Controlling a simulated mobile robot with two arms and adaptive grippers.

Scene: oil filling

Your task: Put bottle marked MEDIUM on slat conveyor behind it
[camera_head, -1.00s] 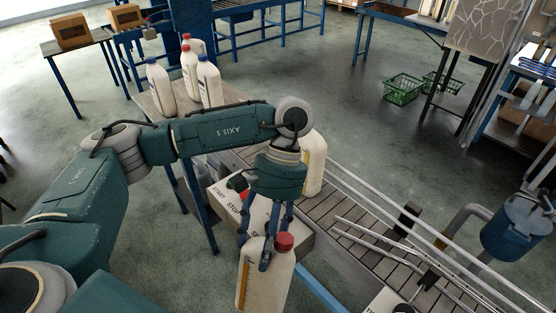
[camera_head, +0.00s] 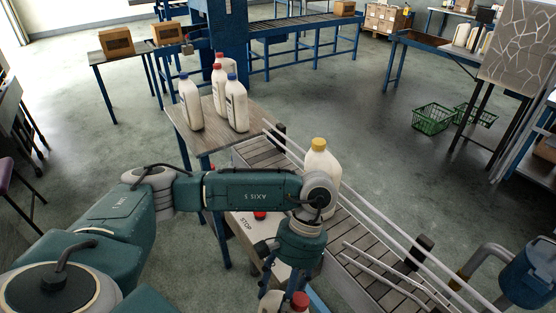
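My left gripper (camera_head: 280,280) is at the bottom edge, with its fingers around the upper part of a white bottle with a red cap (camera_head: 299,302). Only the top of this bottle shows; its body is cut off by the frame, and no MEDIUM marking can be read. The slat conveyor (camera_head: 370,240) runs from the middle to the lower right, behind the gripper. A white bottle with a yellow cap (camera_head: 320,165) stands upright on it, partly hidden by my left arm. My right gripper is not in view.
A control box marked STOP (camera_head: 245,222) is beside the conveyor, close to my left arm. Metal guide rails (camera_head: 400,235) run along the conveyor. Several capped bottles (camera_head: 236,105) stand on a wooden table (camera_head: 209,140) at its far end. Green baskets (camera_head: 432,119) are on the floor.

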